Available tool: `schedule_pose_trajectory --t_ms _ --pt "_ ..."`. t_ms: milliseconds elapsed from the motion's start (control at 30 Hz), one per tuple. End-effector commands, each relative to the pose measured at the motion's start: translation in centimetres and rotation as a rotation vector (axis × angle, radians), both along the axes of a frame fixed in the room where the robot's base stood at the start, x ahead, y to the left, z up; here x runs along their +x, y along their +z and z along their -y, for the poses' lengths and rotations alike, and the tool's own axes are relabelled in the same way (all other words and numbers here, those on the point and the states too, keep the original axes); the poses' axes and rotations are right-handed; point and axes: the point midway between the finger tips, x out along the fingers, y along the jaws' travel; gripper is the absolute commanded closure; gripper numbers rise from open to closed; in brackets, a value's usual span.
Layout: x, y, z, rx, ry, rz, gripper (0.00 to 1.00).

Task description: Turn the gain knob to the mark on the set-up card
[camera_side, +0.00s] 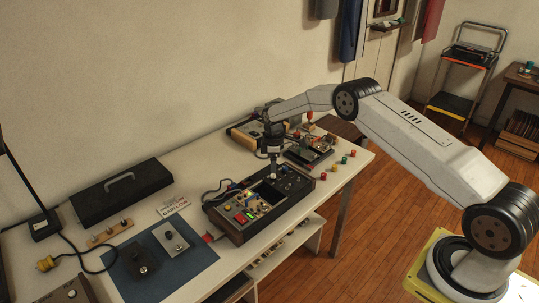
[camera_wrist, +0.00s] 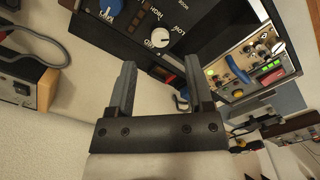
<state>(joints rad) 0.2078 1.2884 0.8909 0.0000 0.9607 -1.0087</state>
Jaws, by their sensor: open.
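The control console (camera_side: 238,226) is a dark box on the white table, with knobs, lit buttons and a recessed dark area on top. The small white set-up card (camera_side: 172,205) stands left of it; its print seems to read "GAIN: LOW". My gripper (camera_side: 273,176) points down over the console's far part. In the wrist view my gripper (camera_wrist: 158,78) is open, with nothing between its fingers. A white knob (camera_wrist: 160,37) on the black panel lies just beyond the fingertips, apart from them, with a "LOW" label near it. A blue knob (camera_wrist: 110,8) is partly cut off. I cannot tell which is gain.
A blue mat (camera_side: 170,262) with two small boxes lies left of the console. A black case (camera_side: 121,192) lies near the wall. Another device (camera_side: 247,133) and an open circuit assembly (camera_side: 310,151) stand behind. Several coloured caps (camera_side: 343,159) stand at the right edge.

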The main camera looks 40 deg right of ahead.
Motion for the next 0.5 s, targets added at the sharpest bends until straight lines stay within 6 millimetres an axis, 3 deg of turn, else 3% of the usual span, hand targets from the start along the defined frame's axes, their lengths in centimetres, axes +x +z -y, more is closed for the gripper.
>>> schedule_pose_trajectory --t_ms 200,500 --pt "0.0 2.2 0.0 -0.001 0.000 0.001 0.34" --pt "0.0 2.7 0.0 0.000 0.000 -0.001 0.34"
